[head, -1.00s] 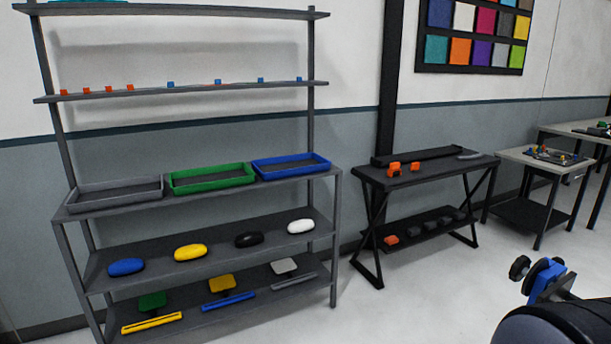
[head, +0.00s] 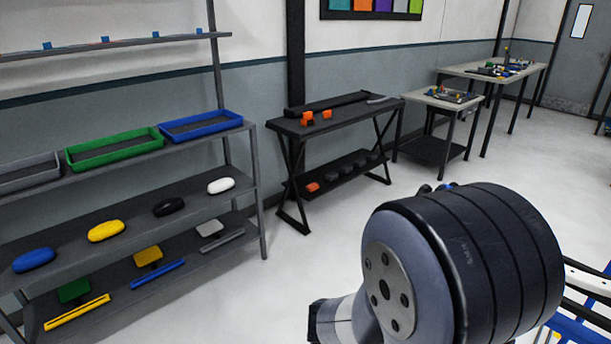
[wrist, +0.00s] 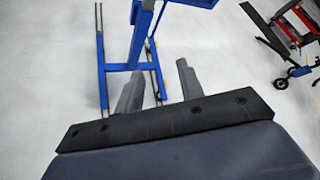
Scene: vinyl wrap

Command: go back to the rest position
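My gripper (wrist: 160,88) shows in the wrist view with its two grey fingers spread apart and nothing between them. It is over open floor, with a blue frame beyond the fingertips. In the head view, a large grey and black link of my arm fills the lower right, and the gripper itself is hidden or out of sight there.
A shelf rack with a green tray (head: 115,149) and a blue tray (head: 200,125) stands at left. A black table (head: 350,115) stands at the wall. The blue frame (wrist: 122,67) is near my gripper; a wheeled red-black cart (wrist: 290,30) is at right. Floor between is clear.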

